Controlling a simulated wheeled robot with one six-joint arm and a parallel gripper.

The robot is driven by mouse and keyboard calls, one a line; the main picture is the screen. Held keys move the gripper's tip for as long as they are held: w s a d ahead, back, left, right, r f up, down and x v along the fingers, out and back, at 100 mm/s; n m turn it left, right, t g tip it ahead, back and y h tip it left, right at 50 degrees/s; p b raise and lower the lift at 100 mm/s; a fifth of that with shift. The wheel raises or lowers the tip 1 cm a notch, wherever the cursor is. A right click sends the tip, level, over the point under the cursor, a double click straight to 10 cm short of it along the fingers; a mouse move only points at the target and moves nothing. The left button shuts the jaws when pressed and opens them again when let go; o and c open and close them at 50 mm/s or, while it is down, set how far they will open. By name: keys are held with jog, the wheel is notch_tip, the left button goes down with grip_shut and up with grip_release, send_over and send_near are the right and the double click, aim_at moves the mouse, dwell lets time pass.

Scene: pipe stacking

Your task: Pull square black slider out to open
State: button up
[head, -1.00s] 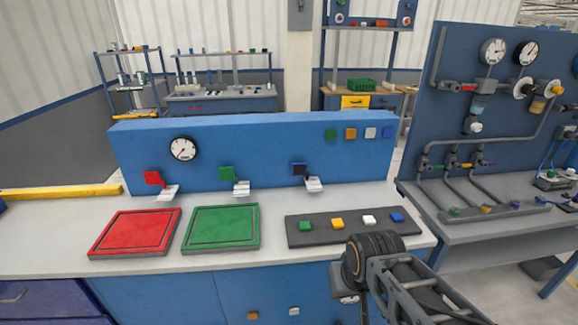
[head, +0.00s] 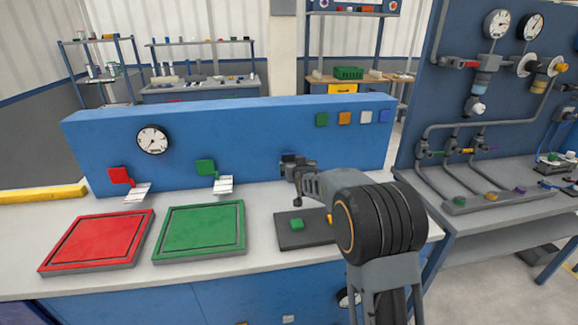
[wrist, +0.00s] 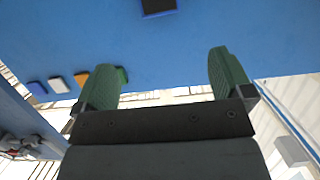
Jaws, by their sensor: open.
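The square black slider (wrist: 158,8) shows at the top edge of the wrist view, on the blue panel (wrist: 200,25). In the head view my gripper covers the slider's place on the panel (head: 240,135). My gripper (wrist: 162,64) is open, with its two green-padded fingers apart and nothing between them. In the wrist view the slider lies beyond the fingertips, between their lines, with a gap in the picture. In the head view my gripper (head: 293,164) is close in front of the panel.
Red (head: 120,176) and green (head: 206,167) sliders sit on the panel to the left. Red (head: 97,241) and green (head: 200,231) trays lie on the bench. My arm hides most of a grey block strip (head: 285,238). Four-colour squares, including orange (head: 344,118), are at upper right.

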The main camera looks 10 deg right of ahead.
aim_at(289, 157)
jog(key=shift+w+f+t, duration=0.55)
jog(key=shift+w+f, duration=0.3)
jog(key=shift+w, duration=1.5)
jog(key=shift+w+f+t, duration=0.5)
jog(key=shift+w+f, duration=0.3)
jog(key=shift+w, duration=1.55)
jog(key=shift+w+f+t, duration=0.55)
jog(key=shift+w+f, duration=0.3)
jog(key=shift+w, duration=1.5)
